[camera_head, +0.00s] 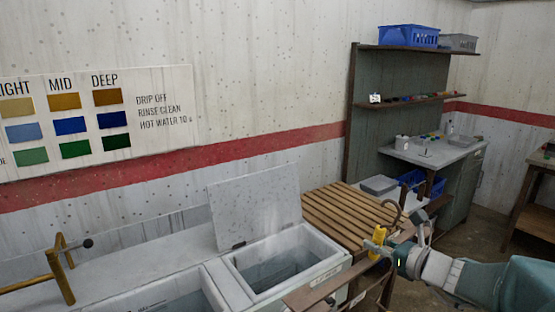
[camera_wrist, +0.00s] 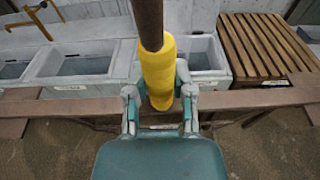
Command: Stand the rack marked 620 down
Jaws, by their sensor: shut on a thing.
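My gripper (camera_wrist: 160,103) is shut on a yellow handle (camera_wrist: 158,65), with one finger on each side of it. A dark brown rod (camera_wrist: 150,20) runs out of the handle and leaves the top of the wrist view. In the head view the yellow handle (camera_head: 376,242) stands at my gripper (camera_head: 391,251), near the front edge of the slatted wooden top. A brown hooked piece (camera_head: 394,210) shows just above it. I cannot read the mark 620 on anything, and cannot tell whether the held piece belongs to that rack.
A brown rail (camera_wrist: 240,99) crosses in front of the grey basins (camera_wrist: 85,62). One basin has a raised lid (camera_head: 255,205). The slatted top (camera_head: 345,212) looks bare.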

